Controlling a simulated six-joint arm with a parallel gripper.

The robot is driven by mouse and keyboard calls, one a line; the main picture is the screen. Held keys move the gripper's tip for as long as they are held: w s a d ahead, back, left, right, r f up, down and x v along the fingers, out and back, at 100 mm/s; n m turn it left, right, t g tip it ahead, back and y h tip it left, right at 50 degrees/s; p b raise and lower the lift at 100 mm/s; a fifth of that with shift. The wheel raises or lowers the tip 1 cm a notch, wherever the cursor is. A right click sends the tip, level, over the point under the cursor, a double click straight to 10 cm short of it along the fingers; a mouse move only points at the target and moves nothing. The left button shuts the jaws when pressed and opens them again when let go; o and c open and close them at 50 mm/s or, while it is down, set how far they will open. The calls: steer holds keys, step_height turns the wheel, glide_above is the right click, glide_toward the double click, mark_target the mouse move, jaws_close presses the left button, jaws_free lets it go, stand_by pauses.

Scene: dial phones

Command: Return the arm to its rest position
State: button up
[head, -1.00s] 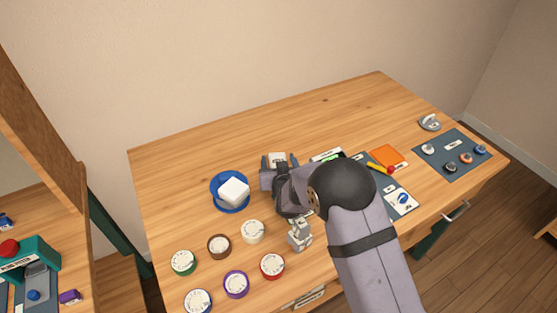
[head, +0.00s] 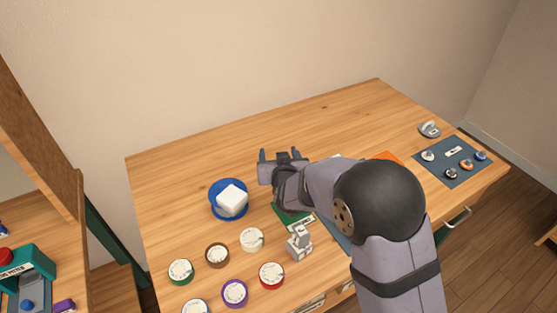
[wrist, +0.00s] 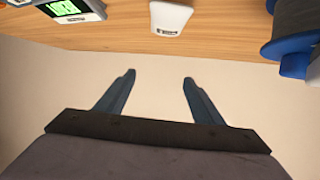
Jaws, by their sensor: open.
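My gripper (head: 281,155) is over the middle of the wooden table (head: 330,115) in the head view, its fingers pointing toward the back wall. In the wrist view my gripper (wrist: 158,85) shows two blue fingers spread wide with nothing between them. Beyond the fingers is the pale wall, with the table edge (wrist: 230,55) above them in the picture. My arm reaches in from the lower right and hides part of the table's right half.
Several round dials, such as the red-rimmed one (head: 271,275), lie at the front. A grey mat (head: 445,174) with small items is at the right. The table's back is clear.

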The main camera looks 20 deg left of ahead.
stand_by(0.4)
steer(key=s+d+m+g+h+p, duration=0.1)
steer(key=s+d+g+p, duration=0.15)
steer(key=s+d, duration=0.5)
steer(key=s+d+m+g+h+p, duration=0.1)
steer(key=s+d+g+h, duration=0.2)
steer(key=d, duration=0.7)
steer(key=s+d+m+g+p, duration=0.1)
steer(key=s+d+g+p, duration=0.15)
steer(key=s+d, duration=0.5)
steer(key=s+d+g, duration=0.2)
steer(key=s+d, duration=0.2)
steer(key=s, duration=0.2)
steer(key=s+d+r+m+g+h+p, duration=0.1)
steer(key=s+d+g, duration=0.1)
steer(key=s+d, duration=0.2)
steer(key=s, duration=0.2)
steer(key=shift+s+d+r+g, duration=0.15)
steer(key=shift+s+d+g, duration=0.15)
steer(key=shift+s, duration=0.1)
